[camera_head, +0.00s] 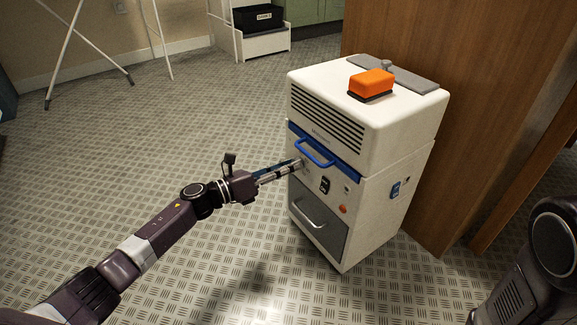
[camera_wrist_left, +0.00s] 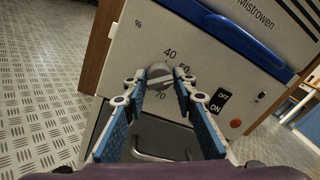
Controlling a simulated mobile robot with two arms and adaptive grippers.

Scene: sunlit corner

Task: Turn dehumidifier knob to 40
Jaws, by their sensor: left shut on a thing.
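The white dehumidifier (camera_head: 369,128) stands on the floor at centre right in the head view. In the left wrist view, its grey round knob (camera_wrist_left: 159,77) sits on the white front panel (camera_wrist_left: 125,58). The printed numbers 40, 50 and 70 show around the knob; a % sign is at upper left. I cannot tell which number the knob points to. My left gripper (camera_head: 297,165) reaches the panel from the left, and its blue-padded fingers (camera_wrist_left: 160,80) are shut on the knob's two sides. In the head view the gripper hides the knob. My right gripper is out of view.
A blue handle (camera_head: 315,152) juts out just above the knob. A black on/off switch (camera_head: 324,185) and an orange button (camera_head: 343,209) are to the right.

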